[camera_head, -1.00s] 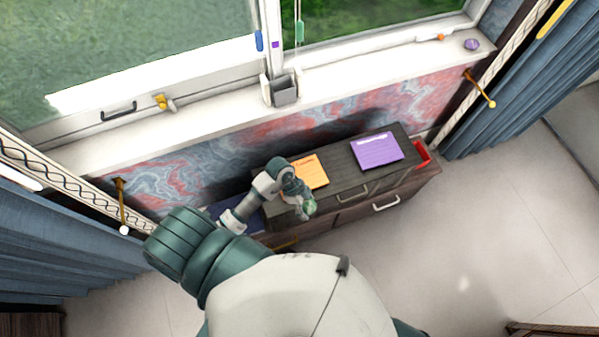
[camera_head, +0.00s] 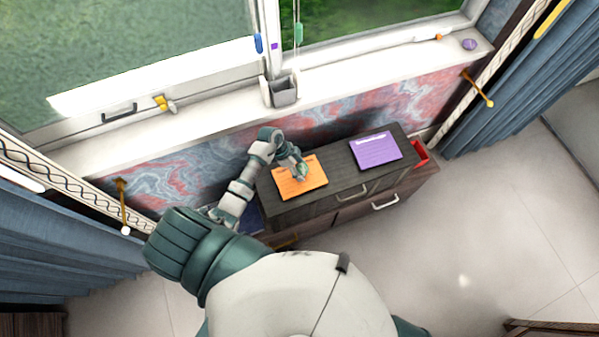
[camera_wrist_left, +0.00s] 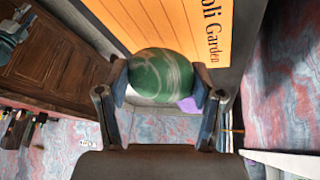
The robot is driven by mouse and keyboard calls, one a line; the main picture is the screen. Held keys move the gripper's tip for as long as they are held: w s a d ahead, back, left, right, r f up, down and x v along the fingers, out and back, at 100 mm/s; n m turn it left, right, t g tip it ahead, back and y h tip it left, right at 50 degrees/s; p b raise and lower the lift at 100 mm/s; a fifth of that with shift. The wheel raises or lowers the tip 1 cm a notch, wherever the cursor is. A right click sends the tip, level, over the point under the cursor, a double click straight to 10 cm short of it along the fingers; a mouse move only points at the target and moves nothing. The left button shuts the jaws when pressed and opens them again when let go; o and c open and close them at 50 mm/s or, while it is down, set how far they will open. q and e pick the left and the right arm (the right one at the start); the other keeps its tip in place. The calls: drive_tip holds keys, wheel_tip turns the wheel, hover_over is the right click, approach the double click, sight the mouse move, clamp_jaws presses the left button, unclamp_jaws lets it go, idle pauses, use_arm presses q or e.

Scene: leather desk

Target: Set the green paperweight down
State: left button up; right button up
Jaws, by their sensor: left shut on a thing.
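The green paperweight (camera_wrist_left: 160,76), round with pale swirls, sits between the two fingers of my left gripper (camera_wrist_left: 163,85) in the left wrist view. The fingers are shut on it from both sides. In the head view my left gripper (camera_head: 300,172) is over the orange sheet or book (camera_head: 290,188) on the dark cabinet top; the paperweight is a small green spot there (camera_head: 303,170). The orange item also shows behind the paperweight in the left wrist view (camera_wrist_left: 190,25), with part of its printed title. I cannot tell whether the paperweight touches it. My right gripper is not in view.
A purple book or sheet (camera_head: 376,150) lies to the right on the dark cabinet (camera_head: 335,177). A red item (camera_head: 420,153) is at the cabinet's right end. The window sill (camera_head: 350,76) runs behind. Bare cabinet top lies between the orange and purple items.

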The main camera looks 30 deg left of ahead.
use_arm(q)
drive_tip(key=shift+f, duration=1.75)
drive_tip(key=o, duration=1.4)
drive_tip(key=v, duration=1.2)
drive_tip(key=shift+s, duration=0.1)
